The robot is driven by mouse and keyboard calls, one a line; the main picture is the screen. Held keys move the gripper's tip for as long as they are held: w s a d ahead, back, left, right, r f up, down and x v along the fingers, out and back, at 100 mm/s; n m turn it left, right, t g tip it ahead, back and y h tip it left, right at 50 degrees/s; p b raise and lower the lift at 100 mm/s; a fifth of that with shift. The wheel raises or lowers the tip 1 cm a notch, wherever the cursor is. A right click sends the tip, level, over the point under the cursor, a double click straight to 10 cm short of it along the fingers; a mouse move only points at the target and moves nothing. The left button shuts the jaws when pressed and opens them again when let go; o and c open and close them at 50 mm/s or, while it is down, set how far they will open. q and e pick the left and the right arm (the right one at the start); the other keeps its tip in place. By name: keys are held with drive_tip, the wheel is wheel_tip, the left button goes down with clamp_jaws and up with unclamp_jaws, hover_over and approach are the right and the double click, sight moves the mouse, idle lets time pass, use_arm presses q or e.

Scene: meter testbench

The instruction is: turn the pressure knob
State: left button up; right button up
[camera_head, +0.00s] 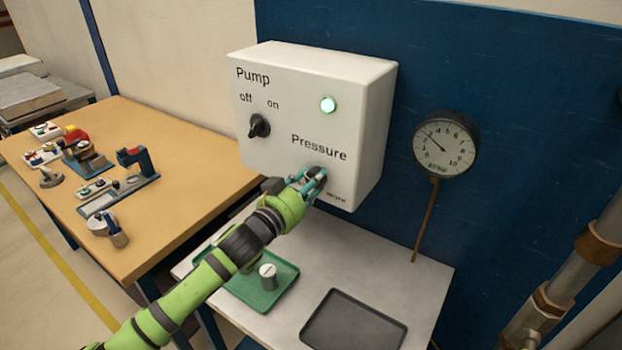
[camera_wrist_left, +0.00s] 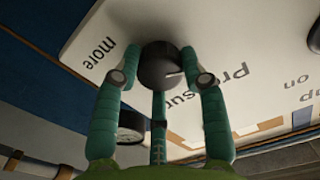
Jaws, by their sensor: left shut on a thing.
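The pressure knob (camera_wrist_left: 158,66) is a round black knob on the front of the white control box (camera_head: 300,115). In the head view it is mostly hidden behind my left gripper (camera_head: 316,180). In the left wrist view my left gripper (camera_wrist_left: 163,80) has its teal fingers on both sides of the knob and is shut on it.
Below the box a light table holds a green tray (camera_head: 287,271) with a white cylinder (camera_head: 268,275), and an empty dark tray (camera_head: 322,346). A wooden table (camera_head: 190,180) with several tools stands at the left. Pipes (camera_head: 572,262) run at the right.

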use_arm(q)
drive_tip(key=m+p, duration=0.2)
drive_tip(key=m, duration=0.9)
drive_tip(key=m+p, duration=0.2)
drive_tip(key=m, duration=0.9)
drive_tip(key=shift+s+d+m, duration=0.1)
drive_tip(key=shift+d+m, duration=0.1)
drive_tip(key=shift+m, duration=0.2)
drive_tip(key=shift+f, duration=0.1)
drive_tip(key=o, duration=1.1)
drive_tip(key=shift+d+f, duration=0.1)
drive_tip(key=shift+o, duration=0.2)
